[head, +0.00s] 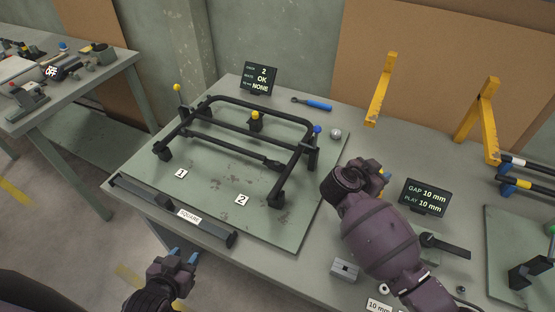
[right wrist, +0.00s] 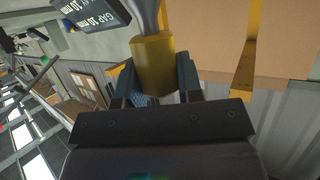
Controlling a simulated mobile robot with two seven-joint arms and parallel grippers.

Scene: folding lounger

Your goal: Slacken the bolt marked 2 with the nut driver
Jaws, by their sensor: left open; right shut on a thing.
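My right gripper (right wrist: 155,85) is shut on the yellow handle (right wrist: 153,62) of a tool with a grey shaft, which looks like the nut driver; its tip is out of view. In the head view the right hand hides most of it, and only a bit of yellow shows beside the hand. The hand is right of the black lounger frame (head: 235,141), apart from it. The label 2 (head: 242,199) lies on the green board, near the frame's front right foot (head: 278,196). The bolt itself is too small to tell. My left gripper (head: 186,261) is open and empty, before the table's front edge.
A label 1 (head: 181,173) lies left of label 2. A black bar (head: 170,208) marked SQUARE runs along the front edge. A blue-handled tool (head: 318,105) lies behind the frame. Yellow uprights (head: 380,90) and a gap display (head: 424,197) stand at right.

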